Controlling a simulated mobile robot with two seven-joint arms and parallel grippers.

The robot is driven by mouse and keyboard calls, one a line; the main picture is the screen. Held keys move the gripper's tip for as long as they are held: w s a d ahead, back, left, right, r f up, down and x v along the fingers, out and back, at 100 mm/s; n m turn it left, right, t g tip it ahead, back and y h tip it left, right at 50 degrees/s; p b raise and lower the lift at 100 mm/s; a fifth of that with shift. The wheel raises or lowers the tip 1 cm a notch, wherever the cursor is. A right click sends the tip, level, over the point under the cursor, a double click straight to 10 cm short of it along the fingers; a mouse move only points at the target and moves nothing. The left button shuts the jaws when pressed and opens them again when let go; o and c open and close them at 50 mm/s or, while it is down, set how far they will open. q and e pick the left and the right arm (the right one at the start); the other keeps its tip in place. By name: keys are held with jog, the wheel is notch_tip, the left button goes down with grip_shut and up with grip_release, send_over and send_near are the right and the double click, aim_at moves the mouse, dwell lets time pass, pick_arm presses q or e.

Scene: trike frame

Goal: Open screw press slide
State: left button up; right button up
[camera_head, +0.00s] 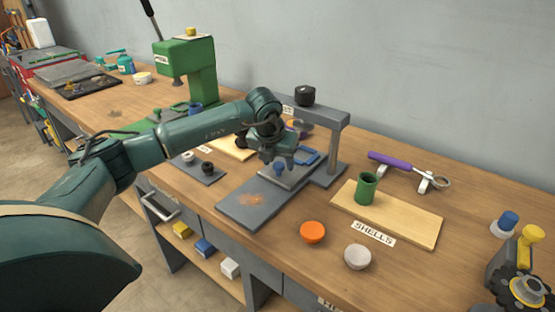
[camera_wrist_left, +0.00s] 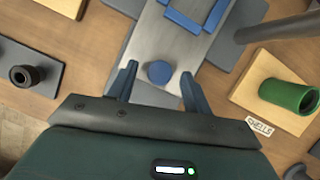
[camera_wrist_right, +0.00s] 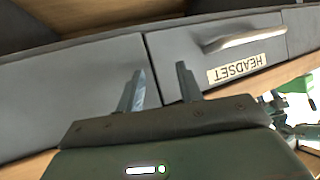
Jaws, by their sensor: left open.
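The screw press (camera_head: 340,140) is a grey frame with a black knob (camera_head: 305,96) on top, standing on a grey base plate (camera_head: 245,210). Its light grey slide (camera_wrist_left: 150,40) carries a blue rectangular nest (camera_head: 307,156) and a round blue knob (camera_wrist_left: 159,72) at its front end. The blue knob also shows in the head view (camera_head: 279,170). My left gripper (camera_head: 277,163) is open above the slide's front end. In the left wrist view its fingers stand either side of the knob; contact cannot be told. My right gripper (camera_wrist_right: 160,68) is open and empty before a drawer front.
A purple-handled tool (camera_head: 390,161) rests behind. A green press (camera_head: 188,70) stands at left. A drawer labelled HEADSET (camera_wrist_right: 225,50) faces my right gripper.

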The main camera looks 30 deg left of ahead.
pick_arm(q)
grip_shut()
pick_arm(e)
jog(key=shift+w+r, duration=0.1)
dwell(0.3)
pick_arm(q)
jog(key=shift+s, duration=0.1)
